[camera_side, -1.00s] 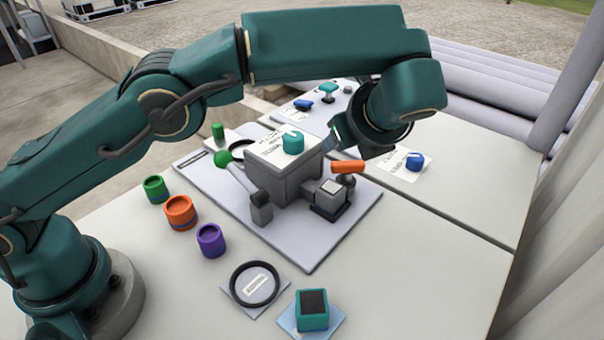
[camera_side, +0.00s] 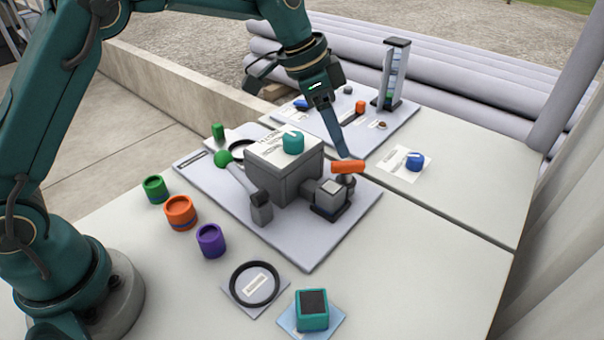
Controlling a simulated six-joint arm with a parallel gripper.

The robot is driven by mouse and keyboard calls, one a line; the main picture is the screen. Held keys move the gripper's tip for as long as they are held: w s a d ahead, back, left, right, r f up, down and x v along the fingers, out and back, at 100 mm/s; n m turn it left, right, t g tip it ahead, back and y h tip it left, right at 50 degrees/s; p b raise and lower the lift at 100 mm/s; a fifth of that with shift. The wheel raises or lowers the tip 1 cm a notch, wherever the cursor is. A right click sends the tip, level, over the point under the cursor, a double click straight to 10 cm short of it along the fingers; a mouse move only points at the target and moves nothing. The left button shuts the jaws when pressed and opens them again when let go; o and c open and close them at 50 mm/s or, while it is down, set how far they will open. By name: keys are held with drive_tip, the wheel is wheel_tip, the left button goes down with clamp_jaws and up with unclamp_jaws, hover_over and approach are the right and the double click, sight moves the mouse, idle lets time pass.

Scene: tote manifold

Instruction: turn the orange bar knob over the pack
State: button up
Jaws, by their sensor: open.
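The orange bar knob (camera_side: 347,167) lies level on a grey stem at the right side of the grey block (camera_side: 297,183). My gripper (camera_side: 343,152) points down from the upper left, with its fingertip end right at the back edge of the orange bar. I cannot tell whether it touches the bar or stands just behind it. The jaws are open, but only one finger shows clearly; the other is hidden behind it. A small square grey fitting (camera_side: 330,188) sits beside the stem. I cannot tell which part is the pack.
A teal knob (camera_side: 292,143) sits on the block, and a green-ball lever (camera_side: 223,158) leans at its left. Green (camera_side: 154,189), orange (camera_side: 180,213) and purple (camera_side: 211,240) cups stand in front left. A blue knob (camera_side: 414,161) lies right. The right front table is clear.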

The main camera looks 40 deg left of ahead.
sight(348, 162)
drive_tip(key=shift+x, duration=2.65)
clamp_jaws()
